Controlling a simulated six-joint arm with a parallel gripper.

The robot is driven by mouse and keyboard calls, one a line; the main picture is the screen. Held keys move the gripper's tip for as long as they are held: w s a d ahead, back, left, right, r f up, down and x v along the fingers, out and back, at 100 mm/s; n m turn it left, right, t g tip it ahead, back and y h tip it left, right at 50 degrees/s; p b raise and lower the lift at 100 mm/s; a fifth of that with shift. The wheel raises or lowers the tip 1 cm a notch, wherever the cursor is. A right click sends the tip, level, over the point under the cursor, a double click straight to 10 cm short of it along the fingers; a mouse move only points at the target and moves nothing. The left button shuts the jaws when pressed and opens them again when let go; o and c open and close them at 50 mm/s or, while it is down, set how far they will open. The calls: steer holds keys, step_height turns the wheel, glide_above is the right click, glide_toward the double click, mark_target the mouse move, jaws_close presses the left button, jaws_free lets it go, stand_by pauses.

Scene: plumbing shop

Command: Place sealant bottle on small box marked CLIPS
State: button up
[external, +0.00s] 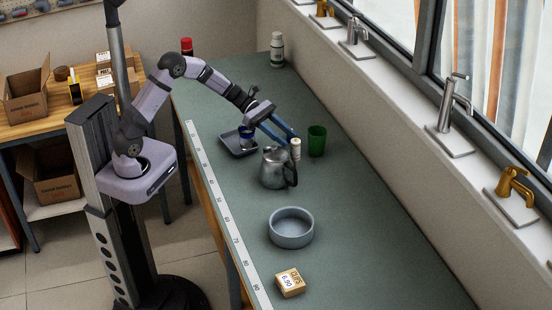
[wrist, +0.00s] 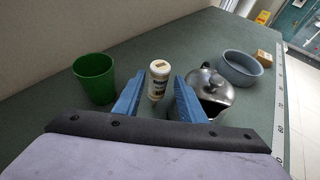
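A small white bottle with a tan top (external: 295,148) stands upright on the green bench; I take it for the sealant bottle, though its label is too small to read. It also shows in the wrist view (wrist: 158,80). My gripper (external: 283,139) is open, its blue fingers pointing at the bottle. In the wrist view my gripper (wrist: 159,82) has a fingertip to each side of the bottle, with gaps visible. The small tan box marked CLIPS (external: 290,283) sits at the bench's near end. It shows small in the wrist view (wrist: 264,58).
A metal pitcher (external: 274,170) stands close in front of the bottle, and a green cup (external: 317,141) stands to its right. A grey-blue round bowl (external: 291,228) lies between pitcher and box. A dark tray (external: 234,148) holds a blue cup (external: 246,138).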

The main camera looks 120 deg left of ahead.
mark_target(295, 145)
steer(key=shift+p+x, duration=1.05)
steer(key=shift+x, duration=1.5)
steer(key=shift+c, duration=0.2)
jaws_close()
step_height(295, 145, up, 10)
steer(key=shift+r+b, duration=0.1)
steer(key=shift+b, duration=0.7)
